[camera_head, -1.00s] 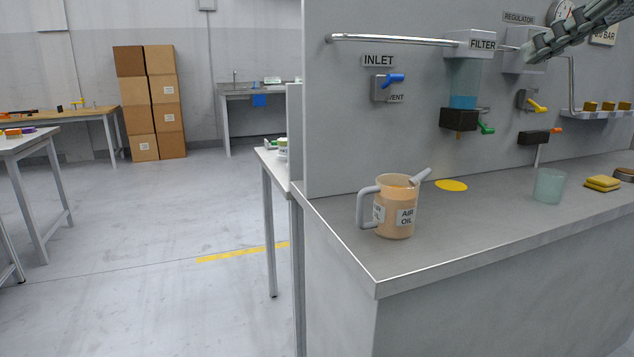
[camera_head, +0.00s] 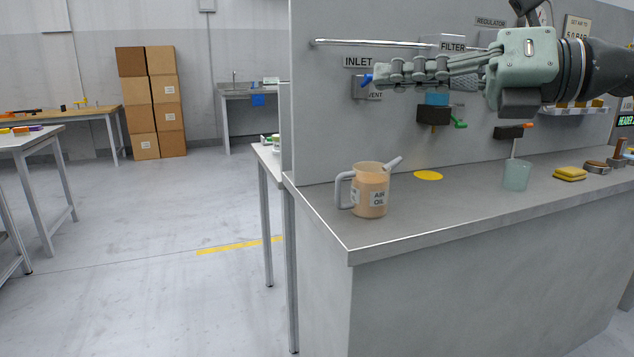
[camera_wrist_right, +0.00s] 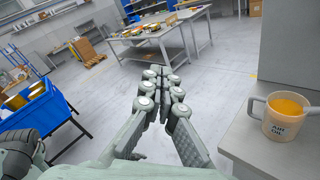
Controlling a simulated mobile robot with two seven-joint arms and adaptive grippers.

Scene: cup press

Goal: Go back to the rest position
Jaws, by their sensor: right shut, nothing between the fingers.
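My right gripper (camera_head: 385,76) reaches in from the right in the head view, high in front of the grey back panel (camera_head: 320,110). It is shut and empty, pointing left. It covers part of the filter and the inlet valve, whose blue handle (camera_head: 366,80) shows by the fingertips. In the right wrist view the gripper's fingers (camera_wrist_right: 166,85) are together with nothing between them. The air oil jug (camera_head: 370,190) stands upright on the bench (camera_head: 440,215), below and apart from the gripper. It also shows in the right wrist view (camera_wrist_right: 284,118). My left gripper is not in view.
On the bench are a yellow disc (camera_head: 428,175), a translucent cup (camera_head: 516,176) and yellow sponges (camera_head: 570,173). Stacked boxes (camera_head: 150,100) and side tables stand at the left. A blue bin (camera_wrist_right: 40,108) shows in the right wrist view. The floor between is open.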

